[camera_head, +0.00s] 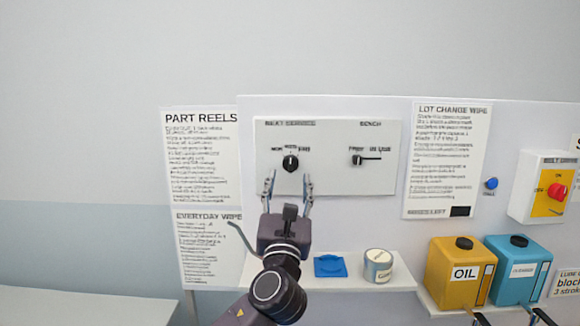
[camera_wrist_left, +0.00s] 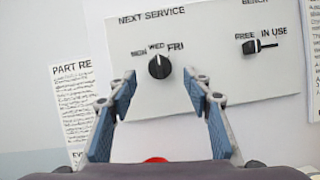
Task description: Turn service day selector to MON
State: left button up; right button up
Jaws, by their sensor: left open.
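The service day selector (camera_head: 290,163) is a round black knob on a white panel under the heading NEXT SERVICE. In the left wrist view the knob (camera_wrist_left: 159,66) has MON, WED and FRI printed around its upper side. Its small white mark appears to point up toward WED. My left gripper (camera_head: 288,182) is open, just below and in front of the knob. In the left wrist view its two blue-padded fingers (camera_wrist_left: 162,92) stand apart, with the knob above and between their tips. The fingers do not appear to touch the knob. My right gripper is not in view.
A BENCH switch (camera_head: 358,160) marked FREE and IN USE sits right of the selector. Below, a shelf holds a blue item (camera_head: 330,266) and a can (camera_head: 378,266). A yellow OIL container (camera_head: 456,272), a blue container (camera_head: 515,270) and a red button (camera_head: 557,191) are farther right.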

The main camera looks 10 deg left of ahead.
aim_at(290, 170)
pick_arm(q)
jog(key=p+x, duration=0.1)
jog(key=x, duration=0.3)
jog(key=shift+f, duration=0.2)
jog(key=shift+w, duration=0.5)
jog(key=shift+r, duration=0.1)
jog(key=c, duration=1.1)
jog(key=shift+c, duration=0.2)
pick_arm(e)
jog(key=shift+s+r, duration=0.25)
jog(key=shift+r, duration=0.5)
